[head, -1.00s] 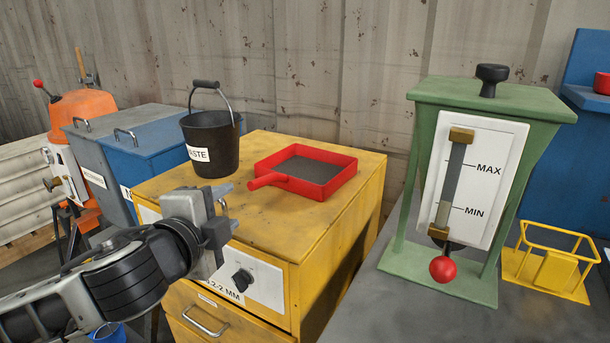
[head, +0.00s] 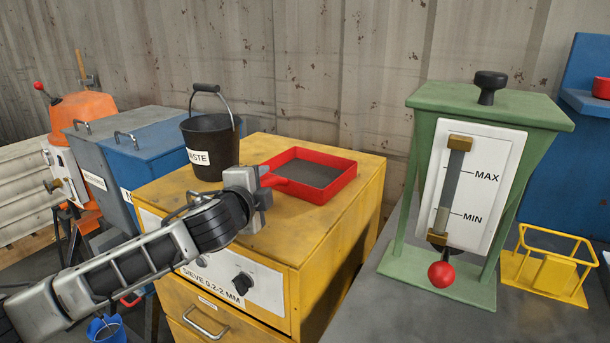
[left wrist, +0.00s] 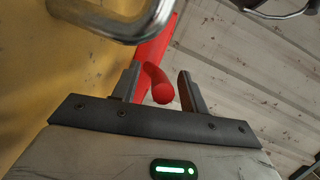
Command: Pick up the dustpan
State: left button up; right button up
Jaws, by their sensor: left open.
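The dustpan (head: 318,174) is a red, square, shallow pan with a dark grey floor. It lies on the yellow cabinet's top, its short handle pointing left toward my left gripper. My left gripper (head: 264,185) is open at the handle, low over the cabinet top. In the left wrist view, the round end of the red handle (left wrist: 161,92) lies between the two open fingers, with gaps on both sides. The handle is mostly hidden behind the gripper in the head view. My right gripper is out of view.
A black waste bucket (head: 211,146) with a raised wire handle stands close left of my gripper. The yellow cabinet (head: 355,215) has an edge toward me. A green gauge stand (head: 410,265) and a yellow wire holder (head: 545,278) are on the grey table at right.

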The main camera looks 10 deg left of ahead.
pick_arm(q)
jog(key=shift+w+f, duration=0.15)
jog(key=shift+w, duration=0.55)
grip_shut()
jog(key=shift+r, duration=0.65)
notch_tip(320, 180, up, 2)
jog(key=shift+r, duration=0.1)
jog(key=s+r, duration=0.9)
jog(key=s, duration=0.5)
jog(key=shift+r+p, duration=0.35)
jog(key=shift+r, duration=0.05)
